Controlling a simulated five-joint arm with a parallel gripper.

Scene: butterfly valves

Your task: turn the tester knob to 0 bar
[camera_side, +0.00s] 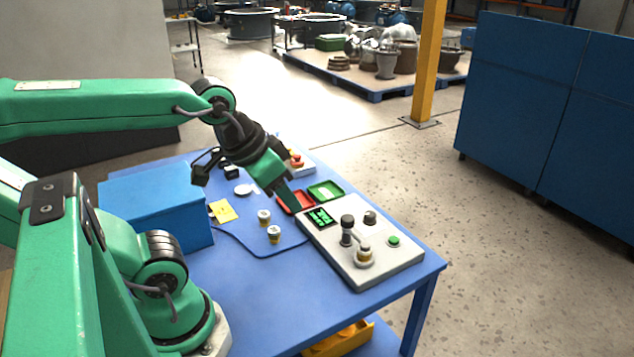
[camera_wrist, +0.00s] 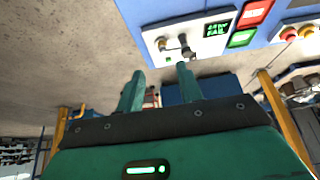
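The tester (camera_side: 375,262) is a pale box on the blue table. It carries a dark screen (camera_side: 320,217) with green text too small to read, and a green button (camera_side: 393,241). A small round knob (camera_side: 370,217) sits near its back edge; its setting cannot be read. A dark upright clamp (camera_side: 347,228) and a brass-and-grey valve-like part (camera_side: 364,254) stand in front of it. My gripper (camera_side: 294,205) points down at the tester's left end, left of the knob. In the wrist view my gripper (camera_wrist: 161,70) is open and empty, with the tester (camera_wrist: 202,22) beyond its fingers.
A red tray (camera_side: 283,199) and a green tray (camera_side: 337,185) lie behind the tester. Two small valves (camera_side: 264,217) (camera_side: 274,234) and a yellow note (camera_side: 223,211) are on the table's left part, beside a blue box (camera_side: 155,205). The table front is clear.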

